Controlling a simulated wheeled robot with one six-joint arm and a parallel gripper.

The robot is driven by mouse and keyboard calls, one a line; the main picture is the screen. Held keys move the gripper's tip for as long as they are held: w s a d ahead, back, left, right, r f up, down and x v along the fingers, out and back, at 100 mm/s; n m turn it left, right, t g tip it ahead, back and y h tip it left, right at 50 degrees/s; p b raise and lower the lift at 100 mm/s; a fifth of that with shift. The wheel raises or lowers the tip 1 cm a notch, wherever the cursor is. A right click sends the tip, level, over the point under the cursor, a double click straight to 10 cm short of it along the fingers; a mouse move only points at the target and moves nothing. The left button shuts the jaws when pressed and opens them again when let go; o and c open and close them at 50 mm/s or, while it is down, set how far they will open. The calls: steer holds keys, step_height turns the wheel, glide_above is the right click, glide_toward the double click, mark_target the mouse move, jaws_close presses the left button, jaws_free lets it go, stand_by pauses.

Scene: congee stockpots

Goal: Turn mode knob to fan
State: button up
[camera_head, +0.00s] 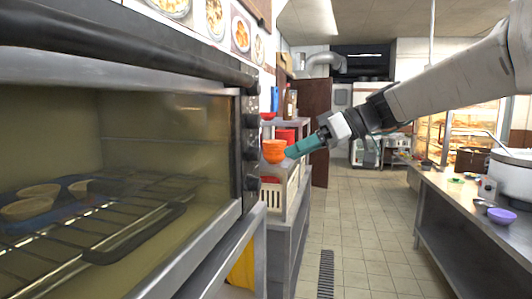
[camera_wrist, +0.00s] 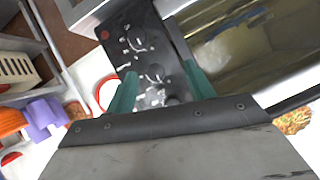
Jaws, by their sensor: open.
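A steel oven (camera_head: 110,130) with a glass door fills the left of the head view. Its black control panel, seen edge-on there, carries several dark knobs (camera_head: 251,153) in a column. In the wrist view the panel (camera_wrist: 118,35) faces the camera, with knobs (camera_wrist: 135,40) and white markings too small to read, so I cannot tell which knob is the mode knob. My gripper (camera_head: 292,152) has teal fingers and is to the right of the panel in the head view. In the wrist view the open fingers (camera_wrist: 160,68) frame the lower knobs, with nothing visibly held.
Orange bowls (camera_head: 274,150) and a cream crate (camera_head: 272,192) stand on a counter beyond the oven. A counter at right holds a stockpot (camera_head: 511,178) and a purple bowl (camera_head: 501,215). The tiled aisle (camera_head: 370,220) between is clear.

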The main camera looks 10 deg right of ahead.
mark_target(260, 154)
steer(key=shift+n+t+y, duration=0.3)
steer(key=shift+n+y, duration=0.2)
steer(key=w+a, duration=0.1)
steer(key=a, duration=0.1)
steer(key=w+a, duration=0.2)
steer(key=w+a+f, duration=0.1)
steer(key=a, duration=0.2)
steer(key=shift+w+f, duration=0.1)
steer(key=shift+w, duration=0.2)
steer(key=c, duration=1)
